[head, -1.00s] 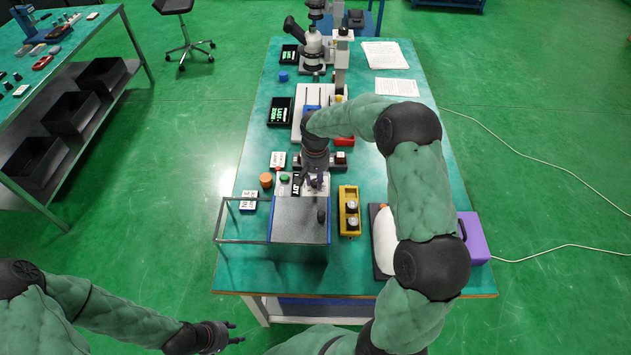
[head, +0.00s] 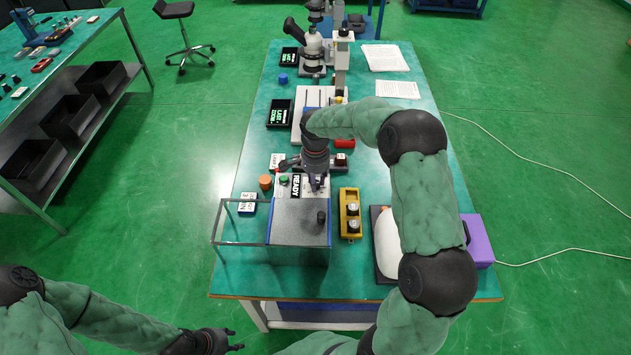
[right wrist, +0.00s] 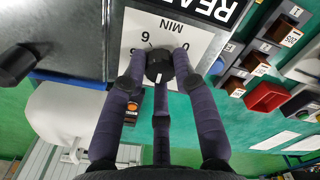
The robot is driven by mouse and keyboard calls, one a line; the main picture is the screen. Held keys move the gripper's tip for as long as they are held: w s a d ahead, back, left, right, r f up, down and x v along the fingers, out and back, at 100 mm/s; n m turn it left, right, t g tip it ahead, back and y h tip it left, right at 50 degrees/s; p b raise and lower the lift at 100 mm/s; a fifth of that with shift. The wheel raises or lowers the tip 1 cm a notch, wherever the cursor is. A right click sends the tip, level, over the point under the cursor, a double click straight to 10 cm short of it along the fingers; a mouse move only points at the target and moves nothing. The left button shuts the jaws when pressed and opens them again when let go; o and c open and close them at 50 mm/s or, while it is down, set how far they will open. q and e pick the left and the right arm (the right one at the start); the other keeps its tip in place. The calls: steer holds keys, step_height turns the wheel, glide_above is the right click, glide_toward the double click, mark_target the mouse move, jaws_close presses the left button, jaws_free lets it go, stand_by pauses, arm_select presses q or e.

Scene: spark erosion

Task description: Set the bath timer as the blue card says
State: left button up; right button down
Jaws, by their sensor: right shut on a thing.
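The bath timer is a white dial panel (right wrist: 200,42) marked MIN, with a black knob (right wrist: 159,66) in its middle. My right gripper (right wrist: 160,82) is shut on this knob, its dark fingers around it. A pale mark shows on the knob's side facing the bottom of the picture. In the head view my right gripper (head: 316,182) is over the panel beside the READY sign (head: 296,186) and hides the knob. A small card with a blue edge (head: 248,203) lies left of the panel; its text is too small to read. My left gripper (head: 236,341) is open and empty, off the table's front.
A grey box (head: 300,222) with a glass-like frame stands in front of the panel. A yellow holder (head: 350,213) with knobs is to its right. An orange round piece (head: 265,182) is at left. Black displays (head: 279,113) and a microscope (head: 313,45) are farther back.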

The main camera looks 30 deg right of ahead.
steer(key=shift+m, duration=0.4)
steer(key=c, duration=1)
jaws_free()
steer(key=shift+o, duration=0.2)
step_height(320, 180, up, 12)
